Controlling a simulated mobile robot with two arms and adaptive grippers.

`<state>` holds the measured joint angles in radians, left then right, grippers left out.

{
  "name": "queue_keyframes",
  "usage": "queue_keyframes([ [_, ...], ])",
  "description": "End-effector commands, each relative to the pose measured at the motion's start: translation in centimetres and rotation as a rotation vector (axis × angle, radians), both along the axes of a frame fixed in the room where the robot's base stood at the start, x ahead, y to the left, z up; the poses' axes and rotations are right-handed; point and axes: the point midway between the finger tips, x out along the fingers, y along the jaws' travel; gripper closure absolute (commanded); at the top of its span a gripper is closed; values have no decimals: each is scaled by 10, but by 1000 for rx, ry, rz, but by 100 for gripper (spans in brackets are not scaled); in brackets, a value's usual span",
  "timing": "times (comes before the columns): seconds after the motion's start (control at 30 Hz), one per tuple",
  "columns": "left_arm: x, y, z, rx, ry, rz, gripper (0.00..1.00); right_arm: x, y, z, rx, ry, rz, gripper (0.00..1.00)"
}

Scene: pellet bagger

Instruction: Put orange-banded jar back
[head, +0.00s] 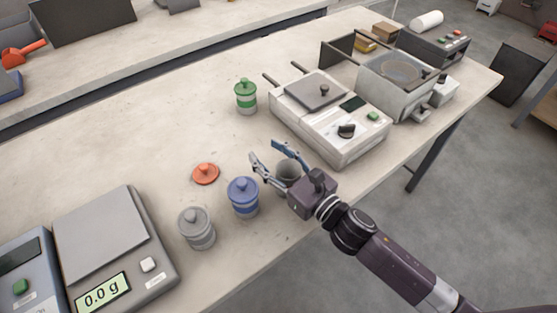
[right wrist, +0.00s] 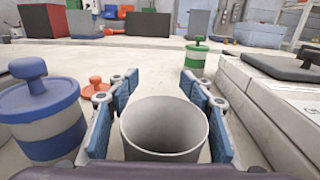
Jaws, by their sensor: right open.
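My right gripper (head: 265,155) is open around a lidless grey jar (head: 288,170) on the table near its front edge. In the right wrist view, this jar (right wrist: 164,130) stands upright between the two blue-padded fingers, and its open mouth shows. Its band is hidden, so I cannot confirm an orange one. An orange-red lid (head: 205,173) with a knob lies flat on the table to the left, apart from the jar; it also shows in the right wrist view (right wrist: 96,88). My left gripper is not in view.
A blue-banded jar (head: 243,197) stands close left of the gripper, with a grey jar (head: 196,228) beyond it. A green-banded jar (head: 246,97) stands farther back. A white machine (head: 330,115) is on the right. A scale (head: 100,235) reads 0.0 g. The table's middle is clear.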

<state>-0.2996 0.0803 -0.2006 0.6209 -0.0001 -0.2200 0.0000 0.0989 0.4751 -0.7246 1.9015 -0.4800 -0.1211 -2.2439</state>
Motion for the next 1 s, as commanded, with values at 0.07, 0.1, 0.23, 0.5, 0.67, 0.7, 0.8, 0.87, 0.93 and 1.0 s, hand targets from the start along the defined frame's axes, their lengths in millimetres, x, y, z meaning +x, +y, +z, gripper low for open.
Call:
queue_keyframes([
  [0.07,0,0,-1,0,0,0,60,-5,-5,-1,-1,2,0,55],
  [0.1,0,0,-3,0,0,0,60,-10,-8,-2,-1,3,0,55],
  [0.23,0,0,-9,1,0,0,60,-31,-25,-3,-1,3,1,55],
  [0.5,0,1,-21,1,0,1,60,-71,-58,-2,-1,3,1,55],
  [0.67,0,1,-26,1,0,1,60,-84,-70,-1,1,2,-1,55],
  [0.7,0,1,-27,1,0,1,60,-86,-72,0,0,1,-1,55],
  [0.8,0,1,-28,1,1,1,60,-91,-75,1,0,0,0,55],
  [0.87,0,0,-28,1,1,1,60,-92,-76,1,0,-1,0,55],
  [0.93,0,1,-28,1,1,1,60,-92,-77,2,0,-1,0,55],
  [1.0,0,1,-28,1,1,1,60,-93,-77,2,0,-1,0,55],
])
